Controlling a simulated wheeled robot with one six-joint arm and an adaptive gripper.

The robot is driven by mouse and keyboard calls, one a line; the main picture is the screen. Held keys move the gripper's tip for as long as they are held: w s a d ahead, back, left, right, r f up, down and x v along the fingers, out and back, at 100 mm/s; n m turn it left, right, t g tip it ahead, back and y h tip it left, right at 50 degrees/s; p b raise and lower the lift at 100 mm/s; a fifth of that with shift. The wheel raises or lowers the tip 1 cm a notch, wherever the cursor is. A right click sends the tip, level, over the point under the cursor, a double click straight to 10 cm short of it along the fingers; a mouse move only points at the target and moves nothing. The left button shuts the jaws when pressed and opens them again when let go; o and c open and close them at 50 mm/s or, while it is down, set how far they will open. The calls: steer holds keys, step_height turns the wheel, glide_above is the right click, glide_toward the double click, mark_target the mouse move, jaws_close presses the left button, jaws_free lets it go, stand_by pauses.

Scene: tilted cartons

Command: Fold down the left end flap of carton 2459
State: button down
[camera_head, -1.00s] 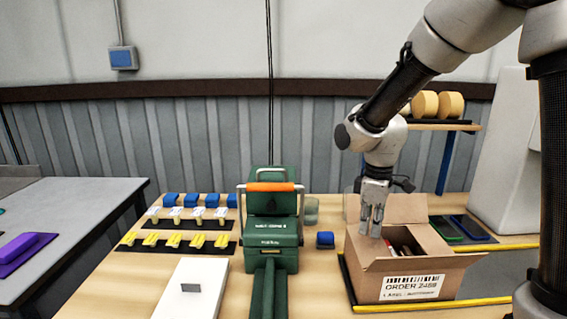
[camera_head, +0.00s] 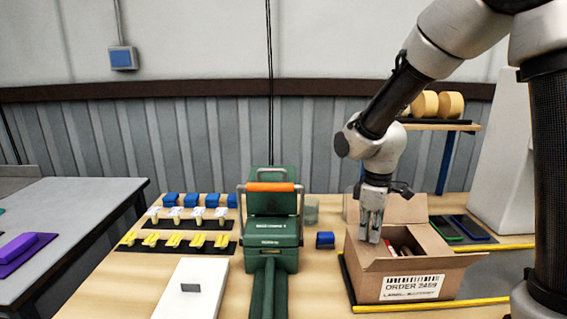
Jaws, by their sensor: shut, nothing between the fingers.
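The carton 2459 (camera_head: 412,286) is an open brown box on the right of the table, with a white label on its front reading ORDER 2459. Its back flap stands up, and a front flap sticks outward. Dark and reddish contents show inside, only partly visible. My gripper (camera_head: 371,238) points down at the left end of the carton, its fingers close together and empty.
A green machine (camera_head: 272,228) with an orange handle stands left of the carton, a small blue block (camera_head: 325,240) between them. Yellow rails (camera_head: 432,304) edge the carton's place. A shelf with tan rolls (camera_head: 450,104) stands behind. A white box (camera_head: 190,290) lies front left.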

steer(key=shift+f, duration=0.9)
steer(key=shift+r, duration=3.6)
steer(key=shift+m, duration=0.4)
steer(key=s+m, duration=0.1)
steer(key=s+d+m, duration=0.2)
steer(key=s, duration=0.1)
steer(key=shift+f+g, duration=0.1)
steer(key=shift+g, duration=0.2)
steer(key=s+d+r+m+t, duration=0.5)
steer(key=s+d+r+m, duration=0.3)
steer(key=s+d, duration=0.5)
step_height(320, 180, up, 2)
steer(key=shift+s+r, duration=0.15)
steer(key=shift+s, duration=0.85)
